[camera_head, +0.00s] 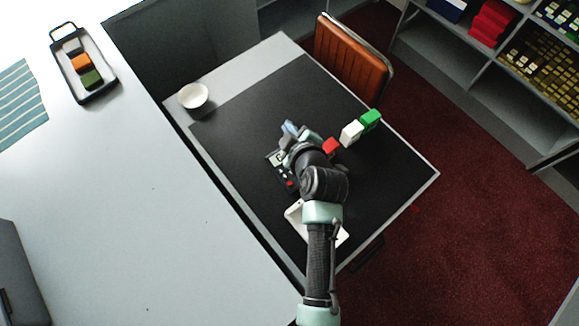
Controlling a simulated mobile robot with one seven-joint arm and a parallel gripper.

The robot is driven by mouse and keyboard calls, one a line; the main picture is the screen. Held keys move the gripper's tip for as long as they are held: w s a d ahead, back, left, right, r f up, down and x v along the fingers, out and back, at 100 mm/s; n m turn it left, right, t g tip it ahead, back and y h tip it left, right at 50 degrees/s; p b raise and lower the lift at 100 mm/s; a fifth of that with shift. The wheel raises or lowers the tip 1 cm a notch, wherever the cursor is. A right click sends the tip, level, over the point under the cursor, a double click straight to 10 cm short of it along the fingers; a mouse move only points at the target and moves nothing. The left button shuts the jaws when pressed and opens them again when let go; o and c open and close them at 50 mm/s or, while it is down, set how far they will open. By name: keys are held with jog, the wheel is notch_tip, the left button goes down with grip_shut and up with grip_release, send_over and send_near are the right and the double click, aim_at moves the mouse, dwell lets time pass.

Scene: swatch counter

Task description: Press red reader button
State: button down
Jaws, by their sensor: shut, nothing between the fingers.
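A small dark reader (281,171) with a pale display lies on the black mat, partly hidden under my arm. Its red button (290,184) shows at its lower end, just left of my arm. My gripper (296,134) is at the far end of my arm, above the reader's upper right side. It is shut and holds nothing. Its fingertips are mostly hidden by my own wrist, and I cannot tell how high they are. I see no contact with the red button.
Red (331,146), white (351,132) and green (371,119) blocks lie right of my gripper. A white tray (294,211) is partly under my arm. A white bowl (193,96) stands upper left. An orange chair (350,57) stands behind the table. The mat's left part is clear.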

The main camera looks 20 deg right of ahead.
jog(key=n+g+p, duration=0.1)
jog(key=g, duration=0.1)
send_over(290, 183)
jog(key=s, duration=0.1)
notch_tip(290, 183, down, 8)
jog(key=r, duration=0.1)
jog(key=shift+s+d+f+y, duration=0.15)
jog(key=shift+f+y, duration=0.1)
jog(key=shift+y, duration=0.15)
notch_tip(290, 183, down, 9)
jog(key=b, duration=0.7)
jog(key=shift+r, duration=0.1)
jog(key=shift+b, duration=0.3)
dwell(0.7)
jog(key=shift+f+b, duration=0.45)
jog(key=shift+b, duration=0.05)
jog(key=shift+f+b, duration=0.35)
jog(key=shift+b, duration=0.1)
dwell(0.5)
jog(key=shift+r, duration=0.1)
jog(key=shift+r+p, duration=0.65)
jog(key=shift+r, duration=0.05)
